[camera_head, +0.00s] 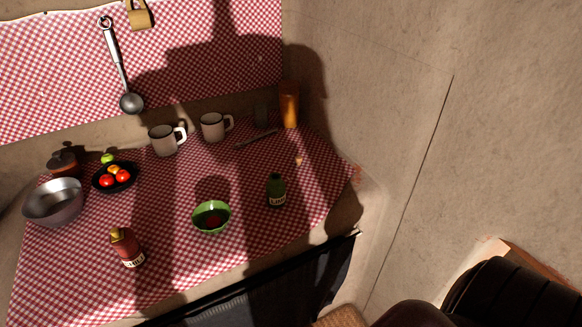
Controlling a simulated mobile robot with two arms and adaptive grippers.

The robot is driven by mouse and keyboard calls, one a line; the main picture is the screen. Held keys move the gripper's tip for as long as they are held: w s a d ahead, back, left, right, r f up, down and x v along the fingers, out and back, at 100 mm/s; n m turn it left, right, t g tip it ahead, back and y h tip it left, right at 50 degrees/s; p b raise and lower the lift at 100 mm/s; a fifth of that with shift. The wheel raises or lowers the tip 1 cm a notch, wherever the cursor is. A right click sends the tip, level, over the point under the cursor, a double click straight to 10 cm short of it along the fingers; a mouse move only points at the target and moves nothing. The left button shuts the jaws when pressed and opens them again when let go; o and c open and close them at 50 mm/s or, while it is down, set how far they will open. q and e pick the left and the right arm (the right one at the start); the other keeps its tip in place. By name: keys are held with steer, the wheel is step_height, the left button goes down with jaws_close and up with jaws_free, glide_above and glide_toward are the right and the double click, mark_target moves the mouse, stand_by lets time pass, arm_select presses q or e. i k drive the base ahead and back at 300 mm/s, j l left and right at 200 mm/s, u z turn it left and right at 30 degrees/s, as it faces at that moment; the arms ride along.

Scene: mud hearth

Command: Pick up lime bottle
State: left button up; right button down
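The lime bottle (276,190) is a small dark green bottle with a pale label that seems to read "LIME". It stands upright on the red checked cloth (175,222), right of a green bowl (212,217) and apart from it. The bottle is partly in shadow. Neither of my grippers shows in the head view.
A red bottle with a yellowish cap (126,247) stands at the front left. A plain wall (390,110) bounds the right.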

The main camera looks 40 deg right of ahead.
mark_target(275, 193)
steer(key=z, duration=1)
